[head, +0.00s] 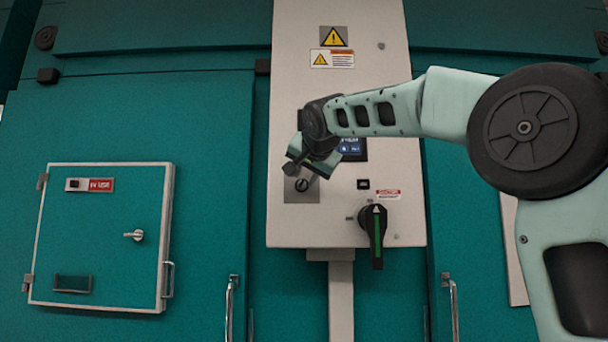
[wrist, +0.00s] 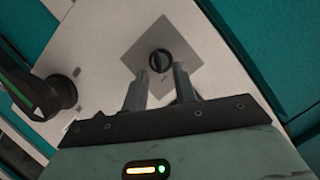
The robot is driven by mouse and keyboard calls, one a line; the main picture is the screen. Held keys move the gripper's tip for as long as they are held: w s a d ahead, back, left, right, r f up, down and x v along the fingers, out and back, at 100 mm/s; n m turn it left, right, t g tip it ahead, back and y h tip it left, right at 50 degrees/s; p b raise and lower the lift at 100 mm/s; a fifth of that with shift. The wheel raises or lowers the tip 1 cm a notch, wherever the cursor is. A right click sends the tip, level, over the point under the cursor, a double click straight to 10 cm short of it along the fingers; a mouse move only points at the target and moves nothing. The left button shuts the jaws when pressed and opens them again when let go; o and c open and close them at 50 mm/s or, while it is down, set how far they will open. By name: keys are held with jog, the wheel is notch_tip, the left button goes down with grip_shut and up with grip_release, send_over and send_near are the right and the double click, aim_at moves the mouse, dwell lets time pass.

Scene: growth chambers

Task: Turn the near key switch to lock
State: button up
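The key switch (head: 302,185) is a small dark round knob on a grey square plate (head: 297,195), low on the left of the light control panel. It also shows in the wrist view (wrist: 160,61), with a slot mark across its face. My gripper (head: 293,165) is just above and in front of the switch in the head view. In the wrist view my two fingers (wrist: 159,83) stand apart with nothing between them, and the switch lies just beyond their tips. The fingers do not appear to touch it.
A black rotary handle with a green stripe (head: 377,235) sticks out at the panel's lower right. A screen (head: 352,148) is partly behind my arm. Teal chamber doors (head: 130,120) flank the panel. A small framed hatch (head: 100,240) is at left.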

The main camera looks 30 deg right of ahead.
jog(key=shift+x, duration=1.4)
jog(key=shift+s, duration=0.1)
grip_shut()
jog(key=n, duration=0.1)
jog(key=n+g+h, duration=0.2)
jog(key=n, duration=0.1)
jog(key=shift+w+a+r+p, duration=0.1)
jog(key=shift+w+a+p, duration=0.1)
jog(key=shift+a+p, duration=0.15)
jog(key=n+h, duration=0.1)
jog(key=n, duration=0.1)
jog(key=n+g+h, duration=0.1)
jog(key=n, duration=0.1)
jog(key=shift+w+a, duration=0.15)
jog(key=shift+h, duration=0.4)
